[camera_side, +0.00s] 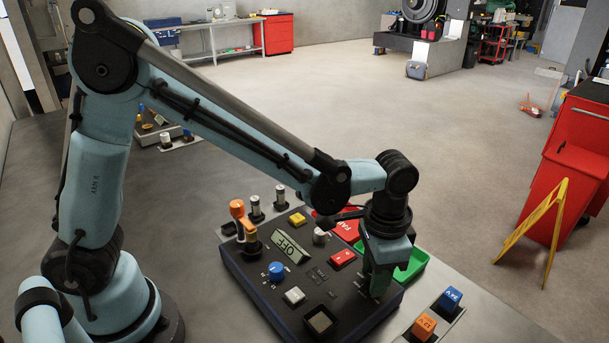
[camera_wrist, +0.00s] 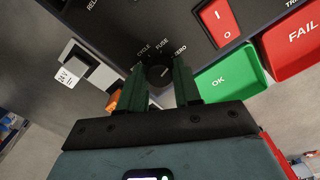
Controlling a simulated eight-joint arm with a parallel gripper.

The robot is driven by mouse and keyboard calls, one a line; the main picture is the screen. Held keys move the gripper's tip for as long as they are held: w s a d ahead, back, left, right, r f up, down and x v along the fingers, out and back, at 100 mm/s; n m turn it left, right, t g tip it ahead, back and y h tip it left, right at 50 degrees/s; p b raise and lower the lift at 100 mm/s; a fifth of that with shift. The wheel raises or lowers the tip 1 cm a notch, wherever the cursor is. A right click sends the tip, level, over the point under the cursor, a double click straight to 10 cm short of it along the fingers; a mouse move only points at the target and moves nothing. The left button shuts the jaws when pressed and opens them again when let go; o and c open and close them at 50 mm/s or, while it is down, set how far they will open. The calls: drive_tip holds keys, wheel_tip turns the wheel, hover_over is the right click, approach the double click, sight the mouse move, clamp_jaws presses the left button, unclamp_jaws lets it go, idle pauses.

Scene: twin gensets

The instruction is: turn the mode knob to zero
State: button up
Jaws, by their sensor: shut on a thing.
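The mode knob (camera_wrist: 160,74) is a small black round knob on the dark panel, in the wrist view. Labels CYCLE, FUSE and ZERO are printed around its far side. My gripper (camera_wrist: 159,67) has its two green fingers on either side of the knob and is shut on it. I cannot tell which label the knob points to. In the side view my gripper (camera_side: 377,286) reaches straight down to the right part of the control panel (camera_side: 330,290), and its fingers hide the knob.
Near the gripper are a red rocker switch (camera_wrist: 222,20), a green OK tray (camera_wrist: 232,76) and a red FAIL tray (camera_wrist: 295,42). A blue knob (camera_side: 276,271) and a white button (camera_side: 294,295) stand on the panel. Blue (camera_side: 450,298) and orange (camera_side: 424,325) blocks sit at the right.

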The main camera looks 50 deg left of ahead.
drive_tip(key=shift+m, duration=1.3)
drive_tip(key=o, duration=1)
drive_tip(key=shift+o, duration=0.2)
drive_tip(key=shift+r, duration=0.1)
wheel_tip(320, 180, up, 12)
